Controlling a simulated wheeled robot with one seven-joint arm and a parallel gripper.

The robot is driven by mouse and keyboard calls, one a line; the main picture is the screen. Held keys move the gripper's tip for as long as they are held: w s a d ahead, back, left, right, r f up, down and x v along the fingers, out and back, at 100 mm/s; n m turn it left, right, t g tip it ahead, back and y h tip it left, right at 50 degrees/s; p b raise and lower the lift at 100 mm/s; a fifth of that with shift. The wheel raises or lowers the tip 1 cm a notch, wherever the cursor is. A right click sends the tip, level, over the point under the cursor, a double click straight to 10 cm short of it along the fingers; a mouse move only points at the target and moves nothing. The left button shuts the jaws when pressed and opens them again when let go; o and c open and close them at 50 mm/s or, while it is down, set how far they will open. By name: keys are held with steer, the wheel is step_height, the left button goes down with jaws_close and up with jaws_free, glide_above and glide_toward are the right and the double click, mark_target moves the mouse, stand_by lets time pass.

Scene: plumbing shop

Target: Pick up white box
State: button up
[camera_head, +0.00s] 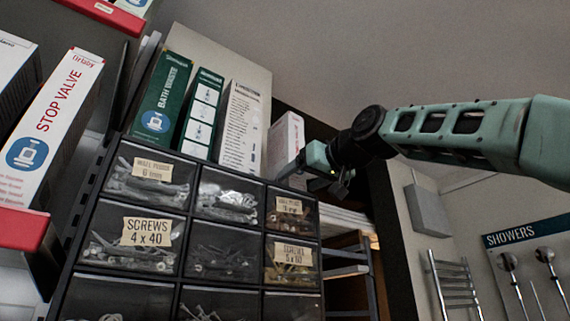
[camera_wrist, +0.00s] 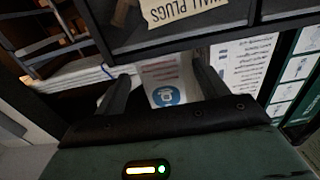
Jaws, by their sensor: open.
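A white box (camera_head: 285,142) stands at the right end of the row on top of the drawer cabinet. My gripper (camera_head: 312,172) is in front of its lower right part and hides some of it. In the wrist view my gripper (camera_wrist: 163,84) is open, and the white box (camera_wrist: 166,72), with a blue round mark, shows between its two fingers. I cannot tell whether the fingers reach around the box; no grip on it shows. Another white box, covered in print (camera_head: 240,128), stands just left of it.
Green-and-white boxes (camera_head: 163,105) stand farther left on the cabinet. The dark drawer cabinet (camera_head: 190,210) holds clear drawers of screws and plugs. A stop valve box (camera_head: 52,128) is at far left. White stacked sheets (camera_wrist: 85,79) lie beside the cabinet.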

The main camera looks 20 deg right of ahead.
steer(key=p+x, duration=0.3)
steer(key=x, duration=0.1)
steer(key=shift+w+a+p, duration=0.15)
steer(key=shift+p, duration=0.15)
steer(key=shift+w+a+f, duration=0.1)
steer(key=shift+w+a, duration=0.05)
steer(key=shift+w, duration=0.35)
steer(key=c, duration=1.2)
